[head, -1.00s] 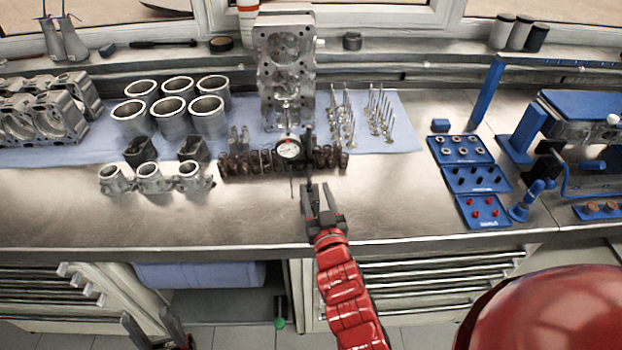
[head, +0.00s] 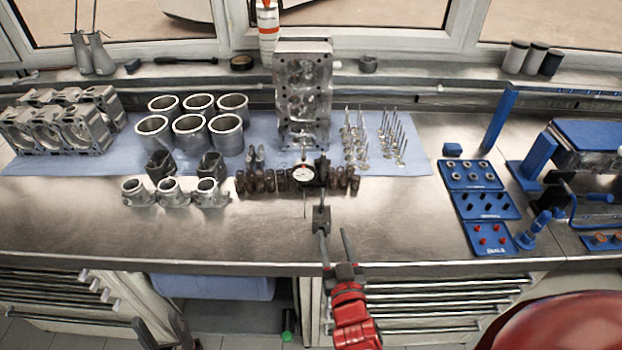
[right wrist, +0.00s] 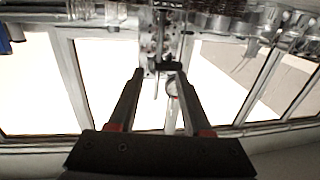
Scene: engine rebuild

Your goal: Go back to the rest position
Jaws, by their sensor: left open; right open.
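My right gripper (head: 333,236) is open and empty over the front part of the bench, just in front of the dial gauge stand's dark base (head: 321,218). In the head view I cannot tell whether a fingertip touches the base. The stand is upright, its white-faced dial gauge (head: 303,174) in front of the cylinder head (head: 303,92). In the right wrist view, both fingers of the right gripper (right wrist: 160,82) are apart, with the dial (right wrist: 172,88) showing beyond and between them. My left gripper (head: 156,325) is open and low at the bottom left, below the bench edge.
Springs (head: 265,181) stand in a row behind the stand, valves (head: 375,138) to the right. Cylinder liners (head: 189,135) and pistons (head: 170,192) are on the left. Blue trays (head: 484,205) lie on the right. Bare bench (head: 400,215) is free between stand and trays.

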